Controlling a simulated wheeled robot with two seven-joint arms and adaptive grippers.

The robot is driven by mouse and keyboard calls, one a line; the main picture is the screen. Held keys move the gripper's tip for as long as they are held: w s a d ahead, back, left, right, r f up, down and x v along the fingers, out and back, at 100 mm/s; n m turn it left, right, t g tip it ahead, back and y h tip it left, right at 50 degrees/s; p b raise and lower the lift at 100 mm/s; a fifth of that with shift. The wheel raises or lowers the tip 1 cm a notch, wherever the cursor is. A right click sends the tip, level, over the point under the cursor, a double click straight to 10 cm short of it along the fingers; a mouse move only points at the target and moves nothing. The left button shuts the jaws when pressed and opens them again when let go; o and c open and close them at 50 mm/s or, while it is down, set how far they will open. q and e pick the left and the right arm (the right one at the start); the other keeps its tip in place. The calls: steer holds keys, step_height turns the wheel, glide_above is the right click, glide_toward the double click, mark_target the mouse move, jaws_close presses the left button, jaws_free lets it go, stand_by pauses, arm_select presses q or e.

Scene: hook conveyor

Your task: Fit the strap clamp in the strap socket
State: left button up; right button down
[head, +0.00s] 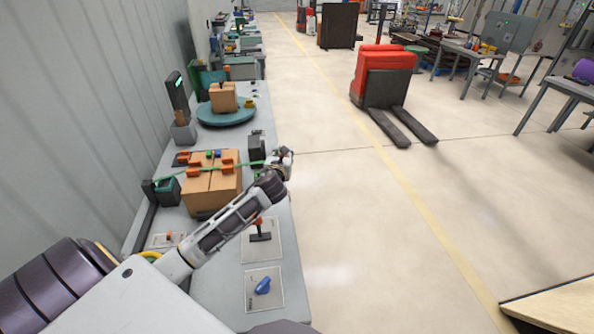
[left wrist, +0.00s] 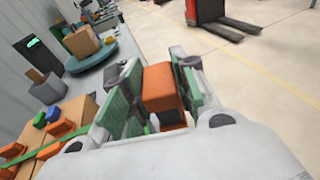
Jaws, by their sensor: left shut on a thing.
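My left gripper (head: 285,156) is just right of the strapped cardboard box in the head view, at the bench's right edge. In the left wrist view its two green-padded fingers (left wrist: 160,92) are shut on an orange block (left wrist: 158,86), which I take as the strap clamp. A green strap (head: 253,163) runs across the box (head: 212,195) toward this gripper. Orange pieces (head: 227,169) sit on the box edges, with blue and green pieces on top. A dark upright block (head: 256,147) stands between box and gripper; I cannot tell whether it is the strap socket. My right gripper is out of view.
Behind, a smaller box (head: 223,98) stands on a round teal turntable (head: 226,114), beside a dark screen post (head: 178,97). Nearer are a panel with an orange-handled lever (head: 260,234) and a panel with a blue knob (head: 263,286). Open floor lies right of the bench.

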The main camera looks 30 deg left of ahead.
arm_select(q)
steer(key=a+f+n+g+y, duration=0.2)
steer(key=a+f+n+y, duration=0.1)
steer(key=a, duration=0.9)
steer(key=shift+w+f+y+p, duration=0.2)
steer(key=shift+f+y+p, duration=0.15)
steer(key=shift+f, duration=0.35)
steer(key=shift+f, duration=0.15)
steer(key=shift+f+b, duration=2.3)
steer(key=shift+b, duration=0.65)
steer(key=shift+p, duration=0.4)
